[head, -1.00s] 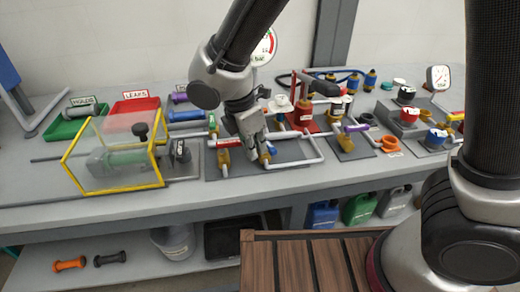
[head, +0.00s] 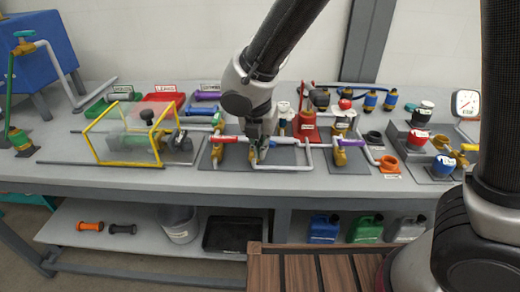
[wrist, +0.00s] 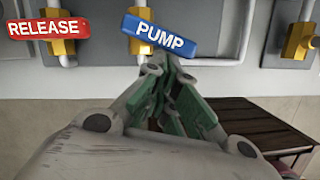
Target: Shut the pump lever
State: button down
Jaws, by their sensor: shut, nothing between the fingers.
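The pump lever is a blue handle labelled PUMP (wrist: 160,36) on a yellow valve body (wrist: 140,14) in the wrist view. It lies nearly crosswise there, its right end slanting lower. In the head view a bit of its blue handle (head: 284,141) shows right of my gripper (head: 256,160), which hides much of the valve. My gripper also shows in the wrist view (wrist: 172,66), fingertips together and empty, close beside the lever's lower right edge. I cannot tell whether they touch. A red RELEASE lever (wrist: 47,28) sits on the valve to the left.
White pipes (head: 307,157) run around the valves on a grey plate. A yellow-edged clear guard (head: 90,148) stands to the left. The bench's front strip is clear.

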jog(key=shift+w+d, duration=0.1)
jog(key=shift+d, duration=0.1)
jog(key=shift+w+a, duration=0.5)
jog(key=shift+w, duration=0.15)
jog(key=shift+r, duration=0.1)
